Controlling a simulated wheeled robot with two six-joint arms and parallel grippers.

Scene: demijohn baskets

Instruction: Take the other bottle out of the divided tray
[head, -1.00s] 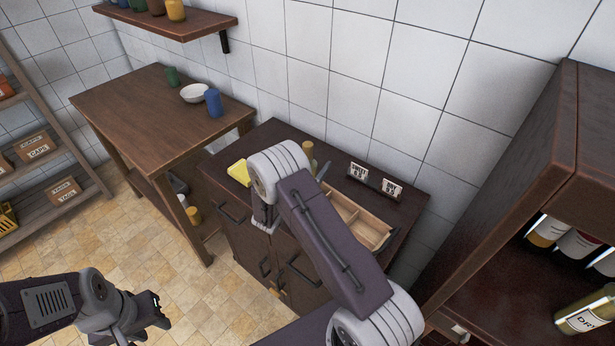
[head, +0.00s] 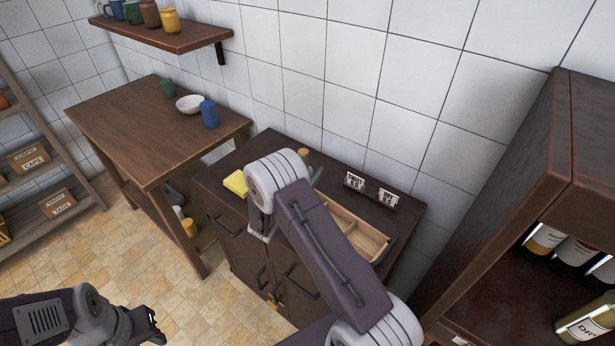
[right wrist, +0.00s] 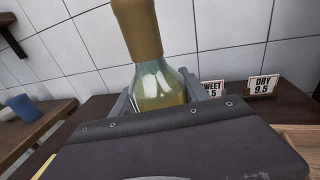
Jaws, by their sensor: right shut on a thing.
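My right gripper (head: 317,175) is shut on a bottle with a tan-gold capped neck and clear, yellowish glass. The bottle (right wrist: 158,85) stands roughly upright between the fingers in the right wrist view; its lower part is hidden behind the gripper body. In the head view only its top (head: 303,154) shows past my right arm. The divided tray (head: 386,246), pale wood with compartments, lies on the dark cabinet to the right of the gripper, partly covered by my arm. The visible compartments look empty. My left gripper (head: 156,327) is low at the left, away from the cabinet; its jaw opening is unclear.
Two label cards, SWEET (head: 355,181) and DRY (head: 388,198), stand behind the tray. A yellow block (head: 235,183) lies on the cabinet's left. A tall shelf unit (head: 520,190) with bottles stands at right. A table (head: 140,135) with a bowl (head: 189,104) and cups stands left.

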